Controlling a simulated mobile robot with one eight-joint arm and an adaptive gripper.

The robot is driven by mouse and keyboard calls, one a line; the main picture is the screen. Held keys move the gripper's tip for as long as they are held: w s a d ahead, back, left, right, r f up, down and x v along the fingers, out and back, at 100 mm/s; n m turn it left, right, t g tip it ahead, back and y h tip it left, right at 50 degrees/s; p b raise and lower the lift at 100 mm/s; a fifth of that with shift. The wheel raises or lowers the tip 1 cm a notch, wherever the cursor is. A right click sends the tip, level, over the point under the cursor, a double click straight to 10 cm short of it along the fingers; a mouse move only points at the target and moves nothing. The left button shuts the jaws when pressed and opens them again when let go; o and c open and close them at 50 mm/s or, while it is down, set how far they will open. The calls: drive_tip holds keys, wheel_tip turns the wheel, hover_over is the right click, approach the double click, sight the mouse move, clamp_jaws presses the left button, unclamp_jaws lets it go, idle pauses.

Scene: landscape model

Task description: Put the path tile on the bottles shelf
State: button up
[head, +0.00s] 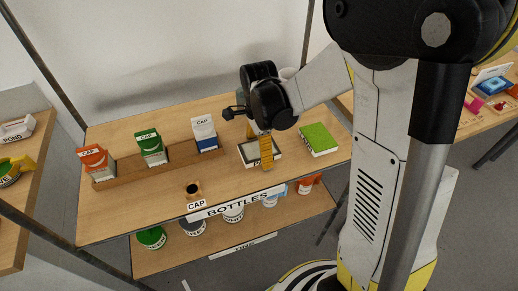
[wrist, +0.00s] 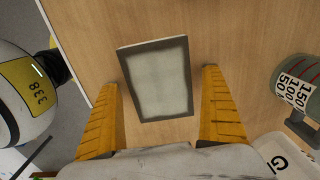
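A flat tile with a pale grey face and dark grey frame (wrist: 158,82), which looks like the path tile, appears to lie on the wooden top shelf (head: 135,215). This shelf has the BOTTLES label (head: 236,203) on its front edge. The tile also shows in the head view (head: 246,152), partly covered by a finger. My gripper (wrist: 161,77) is over the tile, its yellow fingers apart on either side, with a gap visible at the right finger. In the head view my gripper (head: 258,152) points down at the shelf.
A green tile (head: 318,138) lies right of my gripper. Three CAP packets, orange (head: 95,161), green (head: 151,147) and white-blue (head: 204,132), stand along a wooden strip at left. A graduated grey container (wrist: 298,85) stands close to the right finger.

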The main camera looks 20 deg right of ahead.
wheel_tip(320, 180, up, 12)
drive_tip(key=f+p, duration=0.1)
drive_tip(key=p, duration=0.4)
drive_tip(key=s+r+n+t, duration=0.7)
drive_tip(key=s+n, duration=0.6)
drive_tip(key=n, duration=0.5)
wheel_tip(320, 180, up, 2)
drive_tip(key=shift+a+r, duration=0.25)
drive_tip(key=shift+d, duration=0.1)
